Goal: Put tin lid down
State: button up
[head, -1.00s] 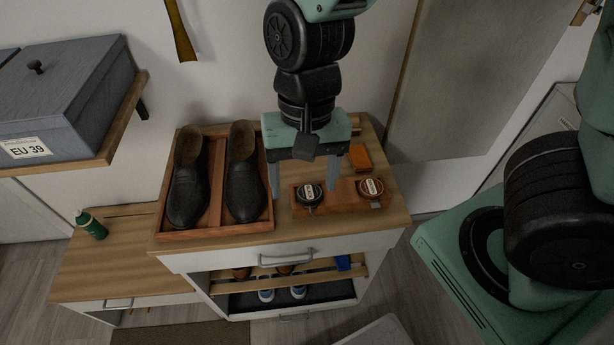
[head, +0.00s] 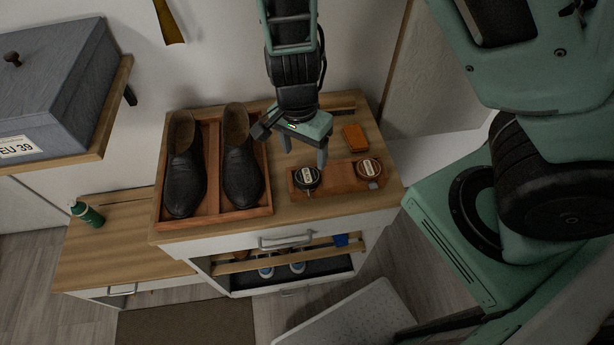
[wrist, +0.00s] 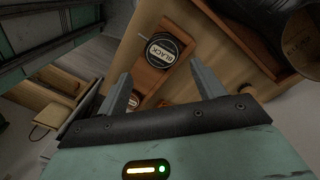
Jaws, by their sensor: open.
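A round black tin lid labelled BLACK (head: 307,178) lies flat at the left part of a brown wooden holder (head: 336,186) on the cabinet top. It also shows in the wrist view (wrist: 163,50). A second round tin with a brown rim and pale label (head: 369,170) sits at the holder's right end. My gripper (head: 304,152) is open and empty, above and just behind the black lid. In the wrist view the black lid appears beyond the gap between my fingers (wrist: 160,76), apart from them. I cannot tell what is under the lid.
A wooden tray (head: 216,217) with two black shoes stands left of the holder. An orange block (head: 355,138) lies behind the holder. A grey box (head: 62,90) sits on a shelf at left. A green bottle (head: 88,214) stands on the lower bench.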

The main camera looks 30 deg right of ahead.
aim_at(307, 176)
jog(key=f, duration=0.2)
jog(key=f+b, duration=0.1)
jog(key=f, duration=0.4)
jog(key=shift+d+f, duration=0.3)
jog(key=shift+f, duration=0.1)
jog(key=c, duration=0.8)
jog(key=shift+r, duration=0.1)
